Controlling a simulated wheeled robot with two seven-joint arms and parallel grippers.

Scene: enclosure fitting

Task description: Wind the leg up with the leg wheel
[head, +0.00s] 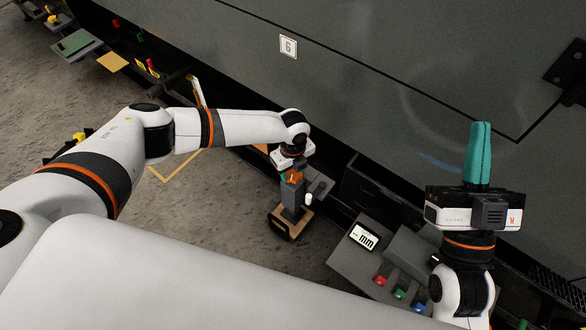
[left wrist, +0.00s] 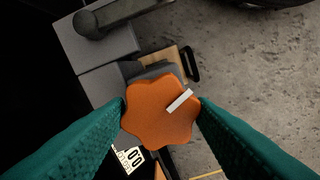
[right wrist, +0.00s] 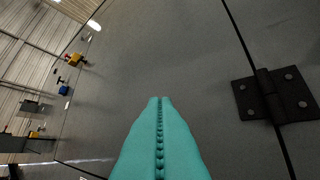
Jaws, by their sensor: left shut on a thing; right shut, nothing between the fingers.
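The leg wheel (left wrist: 160,115) is an orange, lobed knob with a white mark pointing to its upper right in the left wrist view. It also shows in the head view (head: 293,177), on top of a grey leg post (head: 291,196) that stands on a wooden block (head: 290,222). My left gripper (left wrist: 162,108) is shut on the leg wheel from above, one teal finger on each side. My right gripper (head: 480,125) is shut and empty, its teal fingers pointing up in front of the grey enclosure wall. It also shows in the right wrist view (right wrist: 160,102).
The grey enclosure wall (head: 360,90) with a plate marked 6 (head: 288,46) stands behind. A grey console with an "mm" display (head: 363,237) and coloured buttons (head: 400,293) is right of the post. A black hinge (right wrist: 275,95) is on the wall. Floor left of the post is open.

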